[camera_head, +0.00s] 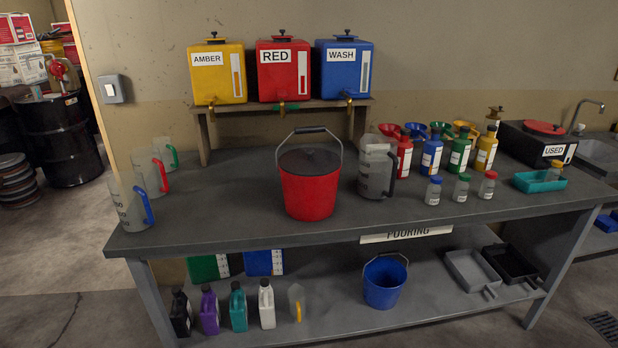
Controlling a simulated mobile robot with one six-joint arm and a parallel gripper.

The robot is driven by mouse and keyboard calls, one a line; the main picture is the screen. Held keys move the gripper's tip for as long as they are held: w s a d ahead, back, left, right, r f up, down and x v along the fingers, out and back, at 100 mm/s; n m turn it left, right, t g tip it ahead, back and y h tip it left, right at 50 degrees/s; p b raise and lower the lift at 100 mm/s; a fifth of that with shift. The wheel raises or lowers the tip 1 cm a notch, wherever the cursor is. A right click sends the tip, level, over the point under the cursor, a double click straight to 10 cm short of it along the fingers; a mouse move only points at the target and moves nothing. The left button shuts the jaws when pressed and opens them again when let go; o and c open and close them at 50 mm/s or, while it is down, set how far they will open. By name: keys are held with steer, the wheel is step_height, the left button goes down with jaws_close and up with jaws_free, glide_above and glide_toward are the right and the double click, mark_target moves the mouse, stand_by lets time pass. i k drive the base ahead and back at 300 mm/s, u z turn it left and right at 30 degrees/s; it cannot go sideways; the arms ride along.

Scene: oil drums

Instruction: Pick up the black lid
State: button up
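A black round lid (322,160) with a small knob lies on top of a red bucket (308,193) and covers its mouth. The bucket stands upright on the dark workbench (240,224), near the middle. Its wire handle, with a dark grip (310,129), stands up in an arch over the lid. My gripper is not in view, and no part of my arm shows.
A grey jug (375,171) stands close to the bucket's right. Coloured bottles (431,153) and small jars (433,191) stand farther right, clear jugs (130,203) at the left end. Amber, red and blue tanks (283,72) sit on a shelf behind. Bench space left of the bucket is clear.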

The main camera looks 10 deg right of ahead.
mark_target(305, 161)
steer(key=k, duration=1.35)
steer(key=u, duration=0.3)
steer(key=i, duration=0.9)
steer(key=u, duration=0.65)
steer(key=i, duration=0.8)
steer(key=u, duration=0.25)
